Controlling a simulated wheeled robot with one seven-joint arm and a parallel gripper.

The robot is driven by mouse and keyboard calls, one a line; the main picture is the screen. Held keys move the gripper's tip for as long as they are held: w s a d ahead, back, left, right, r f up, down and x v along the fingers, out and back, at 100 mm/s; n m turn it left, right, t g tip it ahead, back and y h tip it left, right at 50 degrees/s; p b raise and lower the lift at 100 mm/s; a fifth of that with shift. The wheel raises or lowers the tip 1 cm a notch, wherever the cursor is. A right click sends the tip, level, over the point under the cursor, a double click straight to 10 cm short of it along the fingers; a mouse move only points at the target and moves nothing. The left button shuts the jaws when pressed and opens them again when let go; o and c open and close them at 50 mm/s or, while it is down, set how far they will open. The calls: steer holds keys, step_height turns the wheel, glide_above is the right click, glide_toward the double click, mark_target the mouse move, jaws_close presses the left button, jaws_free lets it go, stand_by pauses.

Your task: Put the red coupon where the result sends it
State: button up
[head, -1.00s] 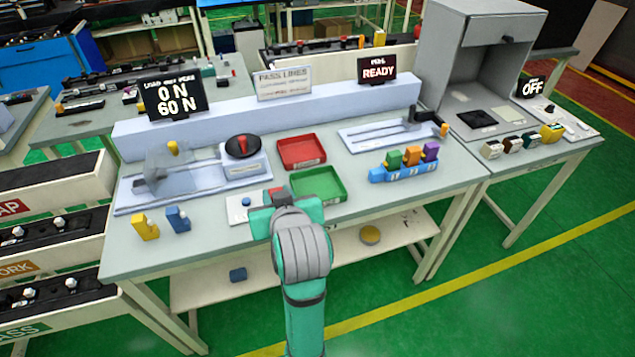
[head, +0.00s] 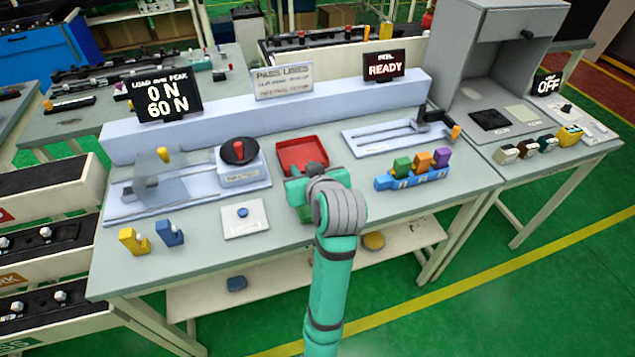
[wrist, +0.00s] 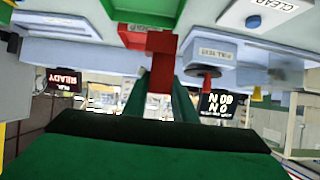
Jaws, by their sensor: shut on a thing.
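My gripper (head: 308,185) is over the green tray (head: 308,216) in the head view and hides most of that tray. In the wrist view my gripper (wrist: 160,95) is shut on the red coupon (wrist: 160,72), which sits between the fingers. The coupon is hidden in the head view. The empty red tray (head: 301,154) lies just behind the gripper. The load display (head: 168,98) reads 0 N and 60 N. The pass lines sign (head: 284,80) has small text that I cannot read. The peel display (head: 384,66) reads READY.
A tester with a red knob (head: 239,151) and clear guard stands left. A white plate with a blue button (head: 243,212) lies left of the gripper. A blue rack (head: 412,179) with coloured blocks stands right. Yellow (head: 134,241) and blue (head: 170,233) pieces stand front left.

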steer(key=shift+w+d+f, duration=0.55)
steer(key=shift+w+f, duration=0.15)
steer(key=shift+f, duration=0.8)
steer(key=shift+w+d+f, duration=0.5)
steer(key=shift+w+f, duration=0.15)
steer(key=shift+f, duration=0.9)
steer(key=shift+w+d+f, duration=0.55)
steer(key=shift+w+f, duration=0.15)
steer(key=shift+f, duration=0.8)
steer(key=shift+f, duration=0.1)
steer(key=o, duration=1)
steer(key=shift+o, duration=0.2)
